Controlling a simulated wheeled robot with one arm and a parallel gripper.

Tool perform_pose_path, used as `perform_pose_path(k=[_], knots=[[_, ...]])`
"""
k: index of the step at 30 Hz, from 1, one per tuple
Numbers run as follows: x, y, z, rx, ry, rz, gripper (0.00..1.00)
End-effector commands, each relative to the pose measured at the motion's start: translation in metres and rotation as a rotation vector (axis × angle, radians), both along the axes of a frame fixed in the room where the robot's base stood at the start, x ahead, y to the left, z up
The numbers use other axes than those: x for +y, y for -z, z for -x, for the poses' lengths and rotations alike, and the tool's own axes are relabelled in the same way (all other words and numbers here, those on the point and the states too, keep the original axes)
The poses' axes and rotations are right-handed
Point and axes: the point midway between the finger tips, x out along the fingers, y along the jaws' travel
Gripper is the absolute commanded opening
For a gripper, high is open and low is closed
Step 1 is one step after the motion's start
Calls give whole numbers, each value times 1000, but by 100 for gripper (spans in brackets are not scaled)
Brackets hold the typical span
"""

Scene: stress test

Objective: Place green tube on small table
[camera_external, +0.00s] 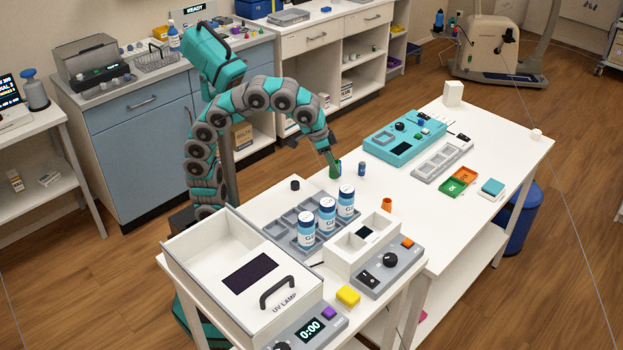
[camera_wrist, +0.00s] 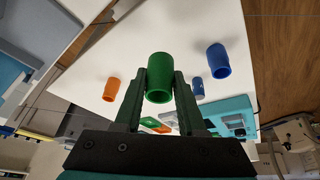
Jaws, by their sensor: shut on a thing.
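The green tube (camera_external: 335,171) is between the fingertips of my gripper (camera_external: 331,158), over or on the far left part of the long white table (camera_external: 450,190). I cannot tell whether its bottom touches the tabletop. In the wrist view my gripper (camera_wrist: 159,88) is shut on the green tube (camera_wrist: 159,72), with one finger on each side. A nearer, smaller white table (camera_external: 268,190) adjoins the long one at the front left. No label shows which table is the small one.
A blue tube (camera_external: 361,168) stands close to the right of the green tube. An orange tube (camera_external: 386,204) stands nearer the front. White bottles (camera_external: 327,216) in a grey rack and a UV lamp box (camera_external: 243,262) crowd the front table. The long table's middle is fairly clear.

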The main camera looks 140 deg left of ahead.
Motion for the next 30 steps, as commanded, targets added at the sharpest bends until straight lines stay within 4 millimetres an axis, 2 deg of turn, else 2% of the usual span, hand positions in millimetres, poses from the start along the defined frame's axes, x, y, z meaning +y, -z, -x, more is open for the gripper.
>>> perform_pose_path(k=[5,11,19,30], knots=[[-1,24,1,2,0,2,0],[0,34,0,-1,0,1,0],[0,62,0,2,0,2,0],[0,67,0,-1,0,-1,0]])
